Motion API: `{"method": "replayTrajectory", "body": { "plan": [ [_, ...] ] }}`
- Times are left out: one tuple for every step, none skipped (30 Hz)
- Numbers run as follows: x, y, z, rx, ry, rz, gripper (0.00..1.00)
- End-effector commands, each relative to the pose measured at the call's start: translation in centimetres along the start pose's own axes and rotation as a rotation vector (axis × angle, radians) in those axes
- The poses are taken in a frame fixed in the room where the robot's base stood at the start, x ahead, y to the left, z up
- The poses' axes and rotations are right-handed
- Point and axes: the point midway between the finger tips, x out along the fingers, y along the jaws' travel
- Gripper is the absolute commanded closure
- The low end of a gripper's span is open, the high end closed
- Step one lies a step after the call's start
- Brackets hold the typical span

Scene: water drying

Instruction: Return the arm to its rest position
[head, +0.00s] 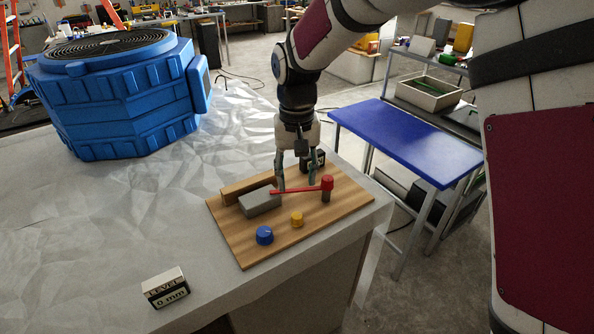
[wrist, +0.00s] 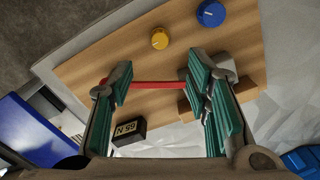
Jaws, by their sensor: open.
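My gripper (head: 296,184) hangs over the wooden board (head: 248,250), pointing down, with its jaws apart. In the wrist view the two green-padded fingers (wrist: 165,95) stand wide of each other. A red lever (head: 300,190) runs between or just beyond the fingers; it also shows in the wrist view (wrist: 150,84). I see no object held. I cannot tell whether a finger touches the lever. The board carries a grey block (head: 260,202), a blue knob (head: 264,235) and a yellow knob (head: 297,219). A small black block (head: 319,157) is partly hidden behind the gripper.
A big blue ribbed machine (head: 120,95) stands on the covered table (head: 100,220) at the left. A sign reading "LEVEL 0 mm" (head: 166,288) is at the front. A blue bench (head: 408,140) and a shelf with a tray (head: 428,94) stand to the right. Space above the table front is clear.

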Motion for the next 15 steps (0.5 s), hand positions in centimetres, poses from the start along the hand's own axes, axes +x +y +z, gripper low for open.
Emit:
{"method": "replayTrajectory", "body": {
  "plan": [
    [0.0, 0.0, 0.0, 0.0, 0.0, 0.0, 0.56],
    [0.0, 0.0, 0.0, 0.0, 0.0, 0.0, 0.56],
    [0.0, 0.0, 0.0, 0.0, 0.0, 0.0, 0.56],
    [0.0, 0.0, 0.0, 0.0, 0.0, 0.0, 0.56],
    [0.0, 0.0, 0.0, 0.0, 0.0, 0.0, 0.56],
    [-0.1, 0.1, 0.0, 0.001, 0.002, 0.0, 0.56],
    [-0.6, 0.4, 0.2, 0.003, 0.009, -0.002, 0.56],
    [-1.1, 0.7, 0.4, 0.005, 0.015, -0.004, 0.56],
    [-1.9, 1.3, 0.8, 0.007, 0.025, -0.006, 0.56],
    [-2.6, 1.8, 1.1, 0.011, 0.035, -0.008, 0.56],
    [-3.4, 2.4, 1.6, 0.015, 0.045, -0.01, 0.56],
    [-4.5, 3.3, 2.2, 0.019, 0.061, -0.013, 0.56],
    [-5.4, 4.0, 2.8, 0.023, 0.074, -0.015, 0.56],
    [-6.2, 4.7, 3.5, 0.027, 0.087, -0.016, 0.56],
    [-7.3, 5.6, 4.5, 0.032, 0.106, -0.019, 0.56]
  ]
}}
